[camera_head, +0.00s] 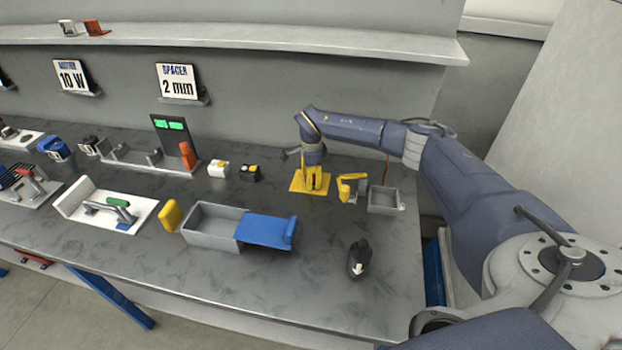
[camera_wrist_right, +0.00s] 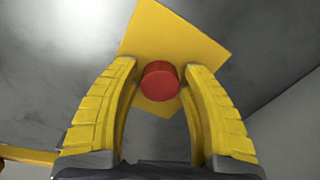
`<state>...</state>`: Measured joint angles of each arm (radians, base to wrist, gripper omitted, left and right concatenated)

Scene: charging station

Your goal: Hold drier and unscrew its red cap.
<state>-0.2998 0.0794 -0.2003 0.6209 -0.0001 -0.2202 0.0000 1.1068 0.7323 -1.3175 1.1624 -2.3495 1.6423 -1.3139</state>
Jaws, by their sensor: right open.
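The red cap (camera_wrist_right: 160,82) is a short round cylinder seen end-on in the right wrist view, over a yellow square plate (camera_wrist_right: 168,35). The drier's body below the cap cannot be made out. My right gripper (camera_wrist_right: 160,68) has its yellow fingers apart, one on each side of the cap, with the cap between the fingertips; small gaps seem to show. In the head view my right gripper (camera_head: 313,186) points down over the yellow plate (camera_head: 297,185), and the cap is hidden by the fingers. My left gripper is not in view.
A yellow bracket (camera_head: 350,187) and a small grey bin (camera_head: 384,201) stand right of the plate. A black bottle-like object (camera_head: 359,258) is nearer. A grey tray with blue lid (camera_head: 266,230) is at centre. An orange piece (camera_head: 187,155) stands by the green display (camera_head: 170,125).

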